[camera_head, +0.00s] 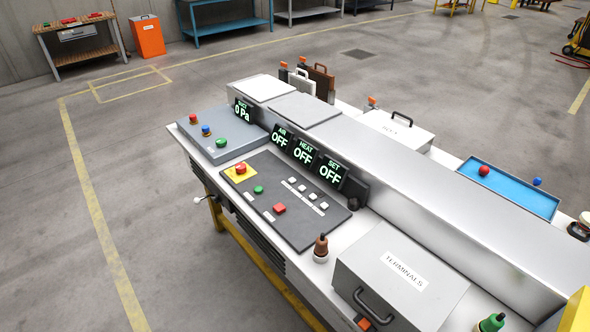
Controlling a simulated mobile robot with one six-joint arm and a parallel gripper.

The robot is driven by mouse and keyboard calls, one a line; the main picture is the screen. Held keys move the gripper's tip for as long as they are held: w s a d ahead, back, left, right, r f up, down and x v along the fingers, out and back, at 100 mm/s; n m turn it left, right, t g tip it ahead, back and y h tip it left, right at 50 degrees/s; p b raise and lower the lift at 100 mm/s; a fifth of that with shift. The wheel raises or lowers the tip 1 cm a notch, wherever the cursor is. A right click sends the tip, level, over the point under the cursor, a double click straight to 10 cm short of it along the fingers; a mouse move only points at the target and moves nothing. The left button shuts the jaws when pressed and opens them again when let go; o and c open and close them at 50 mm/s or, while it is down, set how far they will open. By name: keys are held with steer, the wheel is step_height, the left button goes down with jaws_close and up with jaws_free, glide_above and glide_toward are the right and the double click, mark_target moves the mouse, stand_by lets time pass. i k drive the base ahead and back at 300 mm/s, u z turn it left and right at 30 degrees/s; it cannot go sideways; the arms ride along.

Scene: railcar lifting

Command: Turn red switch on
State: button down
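A dark control panel (310,228) lies on the workbench left of centre. On it are a red square switch (279,208), a red mushroom button (240,168) on a yellow plate, a green round button (258,189) and several small white switches (301,188). I cannot tell from its shape whether the red square switch is on or off. Behind the panel, an AIR display (280,137), a HEAT display (304,152) and a SET display (332,171) all read OFF. My gripper is not in view.
A grey box (219,128) with red, blue and green buttons sits left, beside a 0 Pa display (243,110). A TERMINALS case (398,277) and a brown-topped knob (321,246) stand right of the panel. A yellow part (576,312) shows at bottom right. Floor at left is clear.

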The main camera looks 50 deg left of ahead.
mark_target(241, 167)
steer(key=u, duration=1.7)
steer(key=k, duration=1.15)
steer(key=u, duration=0.25)
steer(key=i, duration=1)
steer(key=u, duration=0.1)
steer(key=k, duration=0.3)
steer(key=u, duration=0.9)
steer(key=i, duration=0.25)
steer(key=z, duration=0.55)
